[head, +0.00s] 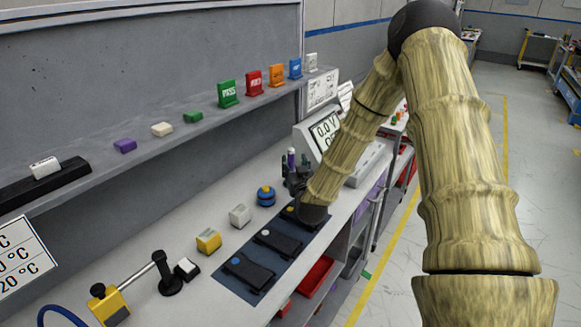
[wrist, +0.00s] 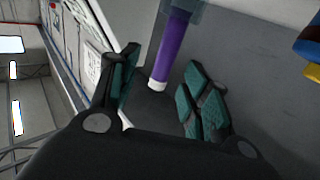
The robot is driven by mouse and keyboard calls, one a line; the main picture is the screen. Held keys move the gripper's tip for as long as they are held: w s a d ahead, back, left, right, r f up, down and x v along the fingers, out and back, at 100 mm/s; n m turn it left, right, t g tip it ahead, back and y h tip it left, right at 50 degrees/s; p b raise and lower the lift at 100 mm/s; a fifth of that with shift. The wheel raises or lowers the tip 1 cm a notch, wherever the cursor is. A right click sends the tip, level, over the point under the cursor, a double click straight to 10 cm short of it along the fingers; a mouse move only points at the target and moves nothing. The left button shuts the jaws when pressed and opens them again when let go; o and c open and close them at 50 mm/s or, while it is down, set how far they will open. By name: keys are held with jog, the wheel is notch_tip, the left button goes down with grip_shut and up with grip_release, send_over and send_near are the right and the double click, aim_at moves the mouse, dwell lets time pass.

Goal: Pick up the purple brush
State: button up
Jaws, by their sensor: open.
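The purple brush (wrist: 173,50) shows in the wrist view as a purple shaft with a white end. Its upper part meets a grey-teal piece at the picture's top edge. My gripper (wrist: 160,68) is open, with one teal-padded finger on each side of the brush's white end. I cannot tell whether either finger touches it; a gap shows on both sides. In the head view the brush (head: 291,156) stands roughly upright at my gripper (head: 294,172), at the back of the bench near the meter. Its lower part is hidden by the fingers there.
A display meter (head: 322,134) stands close behind my gripper. A blue round knob (head: 266,195), a white block (head: 240,214) and a yellow block (head: 208,241) line the bench. A dark pedal panel (head: 262,262) lies in front. A shelf (head: 163,143) with small coloured blocks runs above.

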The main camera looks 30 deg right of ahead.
aim_at(292, 158)
jog(key=shift+w+d+r, duration=0.1)
jog(key=shift+w+r, duration=0.05)
jog(key=shift+w, duration=0.15)
jog(key=shift+p+x, duration=1)
jog(key=shift+x, duration=1.2)
jog(key=shift+c, duration=0.3)
grip_shut()
